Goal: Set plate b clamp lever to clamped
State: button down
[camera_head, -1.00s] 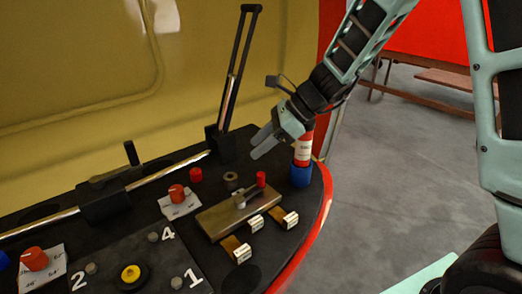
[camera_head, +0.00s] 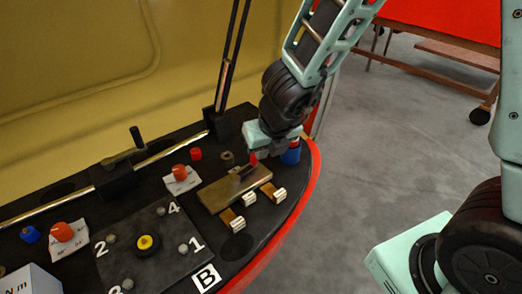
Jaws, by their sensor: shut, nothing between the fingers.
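A brass block (camera_head: 232,191) lies on the dark worktop and carries a short lever with a red knob (camera_head: 253,160). I take this for the clamp lever, but cannot tell whether it is plate b's. The lever's arm is partly hidden by my gripper. My gripper (camera_head: 264,157) points down at the block's far right end, shut and empty, close beside the red knob. I cannot tell whether it touches the knob.
A tall black lever (camera_head: 226,85) rises behind. A rail with a black handle (camera_head: 137,137) runs to the left.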

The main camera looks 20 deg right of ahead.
jog(key=shift+m+h, duration=0.4)
jog(key=shift+m, duration=0.1)
jog(key=b+x, duration=0.2)
jog(key=x, duration=0.1)
jog(key=s+b+x, duration=0.1)
jog(key=b+x, duration=0.1)
jog(key=x, duration=0.1)
jog(key=d+b+x, duration=0.1)
jog(key=b+x, duration=0.1)
jog(key=x, duration=0.1)
jog(key=shift+s+f+b, duration=0.3)
jog(key=shift+s+f, duration=0.05)
jog(key=shift+w+f, duration=0.1)
jog(key=shift+w, duration=0.25)
jog(key=shift+w+r+p, duration=0.25)
jog(key=shift+w+p, duration=0.7)
jog(key=shift+w, duration=0.15)
jog(key=shift+w+f, duration=0.15)
jog(key=shift+w, duration=0.55)
